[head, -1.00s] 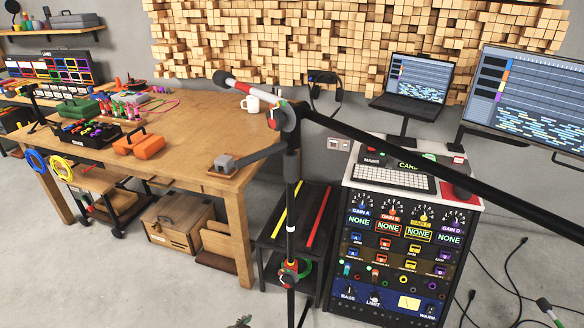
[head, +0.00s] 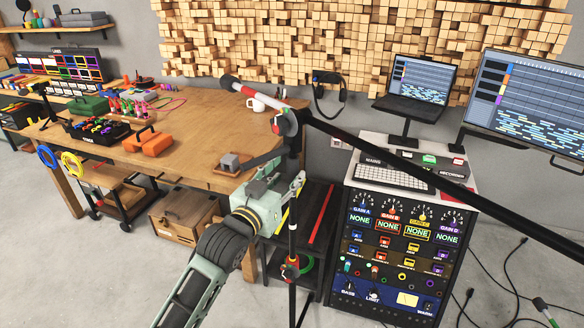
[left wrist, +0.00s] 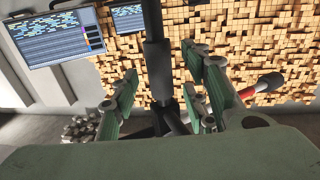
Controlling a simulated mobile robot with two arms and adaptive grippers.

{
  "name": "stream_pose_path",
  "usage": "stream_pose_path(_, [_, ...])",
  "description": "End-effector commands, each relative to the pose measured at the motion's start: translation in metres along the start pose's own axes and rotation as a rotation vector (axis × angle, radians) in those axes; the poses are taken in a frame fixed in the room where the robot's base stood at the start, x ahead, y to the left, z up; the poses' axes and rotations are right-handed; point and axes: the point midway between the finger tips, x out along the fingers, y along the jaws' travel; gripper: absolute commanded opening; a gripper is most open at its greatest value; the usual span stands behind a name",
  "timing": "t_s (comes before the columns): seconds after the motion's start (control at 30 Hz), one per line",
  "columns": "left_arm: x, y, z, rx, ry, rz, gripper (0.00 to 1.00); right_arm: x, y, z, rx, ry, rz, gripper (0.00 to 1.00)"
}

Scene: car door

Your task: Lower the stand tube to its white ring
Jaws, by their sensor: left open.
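The mic stand's black tube (head: 292,165) stands upright in the head view, with a clutch with red parts at its top and a long boom across it. A small white ring (head: 292,227) shows lower on the stand, above a lower red-marked clutch (head: 290,270). My left gripper (head: 297,186) is open at the tube, below the top clutch. In the left wrist view the tube (left wrist: 155,60) runs between the open green fingers (left wrist: 160,98), with no clear sign of contact. My right gripper is not in view.
A wooden workbench (head: 190,125) with tools is at the left. A rack (head: 405,240) with knobs stands close at the right, with a laptop (head: 420,85) and monitor (head: 530,100) behind. The boom (head: 420,172) slants over the rack. Cables lie on the right floor.

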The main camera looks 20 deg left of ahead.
Motion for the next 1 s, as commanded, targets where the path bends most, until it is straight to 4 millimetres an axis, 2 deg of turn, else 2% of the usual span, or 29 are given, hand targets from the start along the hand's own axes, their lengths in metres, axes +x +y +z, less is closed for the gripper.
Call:
stream_pose_path(0.1, [0.017,0.0,-0.002,-0.001,0.0,-0.001,0.42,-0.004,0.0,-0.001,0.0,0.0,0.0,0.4])
stream_pose_path(0.23, [0.029,0.0,-0.001,0.0,0.0,0.0,0.42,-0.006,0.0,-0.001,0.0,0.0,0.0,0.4])
stream_pose_path(0.6, [0.034,0.0,0.001,0.0,-0.001,0.0,0.42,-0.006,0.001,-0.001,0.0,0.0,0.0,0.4])
stream_pose_path(1.0, [0.033,0.0,0.001,0.0,-0.001,0.0,0.07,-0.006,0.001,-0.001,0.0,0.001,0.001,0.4])
